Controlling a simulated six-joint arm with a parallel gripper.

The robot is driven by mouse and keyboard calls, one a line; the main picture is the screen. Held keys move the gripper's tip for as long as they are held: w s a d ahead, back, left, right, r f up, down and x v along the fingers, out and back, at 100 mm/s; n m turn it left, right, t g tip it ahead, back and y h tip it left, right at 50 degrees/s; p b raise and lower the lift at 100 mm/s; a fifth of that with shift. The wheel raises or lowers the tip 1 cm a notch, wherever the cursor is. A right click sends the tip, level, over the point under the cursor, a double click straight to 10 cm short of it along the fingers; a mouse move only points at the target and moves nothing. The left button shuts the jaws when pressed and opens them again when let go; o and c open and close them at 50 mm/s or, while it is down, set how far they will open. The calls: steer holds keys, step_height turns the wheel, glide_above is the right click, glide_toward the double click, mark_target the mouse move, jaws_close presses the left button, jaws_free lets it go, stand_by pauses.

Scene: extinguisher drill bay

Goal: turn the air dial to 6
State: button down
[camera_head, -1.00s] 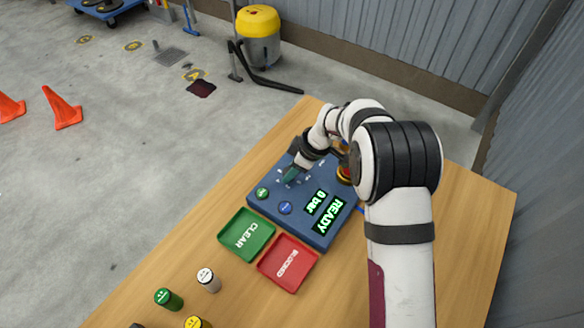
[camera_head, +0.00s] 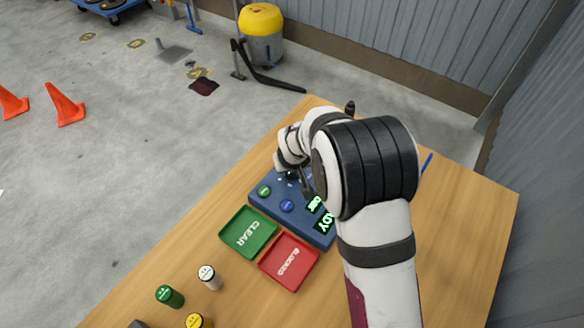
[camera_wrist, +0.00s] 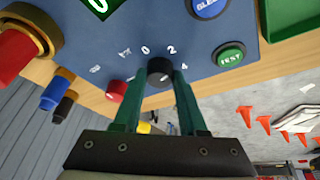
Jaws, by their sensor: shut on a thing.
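The air dial (camera_wrist: 159,66) is a small dark knob on the blue panel (camera_wrist: 100,35), with white numbers around it. I can read 0, 2 and 4; the other marks are too small or tilted to read. My gripper (camera_wrist: 159,76) has its two green fingers on either side of the dial, shut on it. The dial's pointer is not clear. In the head view my wrist and arm hide the dial and much of the panel (camera_head: 272,204).
A green TEST button (camera_wrist: 230,56) and a blue button (camera_wrist: 210,6) sit close by. A red knob (camera_wrist: 116,90) is beside one finger. A green CLEAR tray (camera_head: 232,212) and a red BLOCKED tray (camera_head: 290,286) lie in front of the panel. Several capped cylinders stand nearer.

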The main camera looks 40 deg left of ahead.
steer(key=m, duration=0.2)
steer(key=m+t+h, duration=0.1)
steer(key=m, duration=0.1)
steer(key=shift+s+a+m+h, duration=0.15)
steer(key=shift+a+m+h, duration=0.05)
steer(key=shift+m+h, duration=0.1)
steer(key=m+h, duration=0.2)
steer(key=m, duration=0.3)
steer(key=shift+a, duration=0.15)
steer(key=m+h, duration=0.1)
steer(key=m, duration=0.2)
steer(key=m+h, duration=0.1)
steer(key=m, duration=0.2)
steer(key=shift+a+g, duration=0.2)
steer(key=shift+g, duration=0.1)
steer(key=m, duration=0.2)
steer(key=m+g+h, duration=0.1)
steer(key=m, duration=0.2)
steer(key=shift+w+a+g+h, duration=0.1)
steer(key=shift+w+g+h, duration=0.1)
steer(key=shift+g+h, duration=0.1)
steer(key=shift+m, duration=0.3)
steer(key=shift+c, duration=2.3)
jaws_free()
